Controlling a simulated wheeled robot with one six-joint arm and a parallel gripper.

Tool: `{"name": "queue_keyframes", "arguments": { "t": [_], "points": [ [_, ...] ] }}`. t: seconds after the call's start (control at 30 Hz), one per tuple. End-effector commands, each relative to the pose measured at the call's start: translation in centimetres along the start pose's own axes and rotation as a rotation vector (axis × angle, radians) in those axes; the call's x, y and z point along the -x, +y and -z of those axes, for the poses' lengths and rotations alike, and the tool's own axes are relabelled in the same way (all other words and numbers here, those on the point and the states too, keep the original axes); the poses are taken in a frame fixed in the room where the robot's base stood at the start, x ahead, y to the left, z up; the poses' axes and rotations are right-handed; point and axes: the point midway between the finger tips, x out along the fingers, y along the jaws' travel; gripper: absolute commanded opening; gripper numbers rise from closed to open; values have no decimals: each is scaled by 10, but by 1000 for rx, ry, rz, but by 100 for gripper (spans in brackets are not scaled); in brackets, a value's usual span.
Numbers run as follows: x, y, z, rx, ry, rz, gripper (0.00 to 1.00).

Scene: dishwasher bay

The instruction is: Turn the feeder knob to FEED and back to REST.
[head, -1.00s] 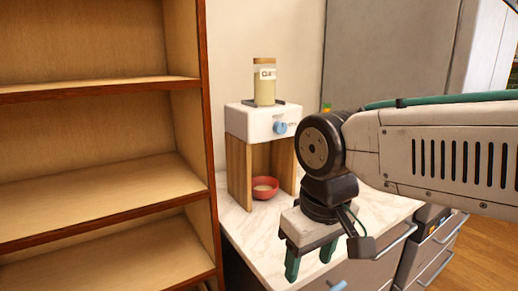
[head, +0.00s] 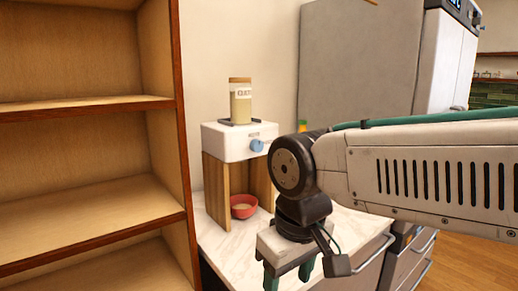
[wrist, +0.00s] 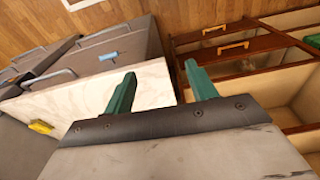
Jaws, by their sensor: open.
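The feeder (head: 225,141) is a white box on wooden legs, standing on the marble counter against the wall. Its blue round knob (head: 257,145) is on the front face; its exact setting is too small to read. A jar of pale contents (head: 240,105) with a wooden lid stands upright on top. A red bowl (head: 243,211) with something pale in it sits beneath, between the legs. My gripper (head: 288,278) points down with green fingers apart and empty, in front of the feeder and lower right of the knob. Its fingers also show apart in the wrist view (wrist: 162,90).
A wooden shelf unit (head: 88,103) stands close on the left of the feeder. The marble counter (head: 213,243) has bare room in front of the feeder. A grey cabinet (head: 355,60) stands behind at right. Drawers with handles (head: 408,250) are below the counter's right side.

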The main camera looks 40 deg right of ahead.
Motion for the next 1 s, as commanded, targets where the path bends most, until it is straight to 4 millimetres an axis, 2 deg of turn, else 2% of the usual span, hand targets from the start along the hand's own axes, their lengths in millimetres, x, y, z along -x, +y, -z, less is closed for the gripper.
{"name": "queue_keyframes", "arguments": {
  "t": [0.17, 0.3, 0.37, 0.47, 0.57, 0.67, 0.77, 0.8, 0.9, 1.0],
  "points": [
    [0, 2, 0, -9, 0, -1, 57],
    [-7, 16, 2, -87, -40, -8, 57],
    [-10, 26, 8, -151, -67, 2, 57],
    [-13, 35, 27, -297, -96, 94, 57],
    [-13, 44, 61, -420, -77, 250, 57],
    [-7, 64, 109, -522, 17, 435, 57],
    [6, 102, 164, -598, 197, 603, 57],
    [13, 121, 185, -620, 283, 655, 57],
    [35, 172, 229, -647, 519, 735, 57],
    [61, 209, 262, -625, 736, 754, 57]
  ]
}}
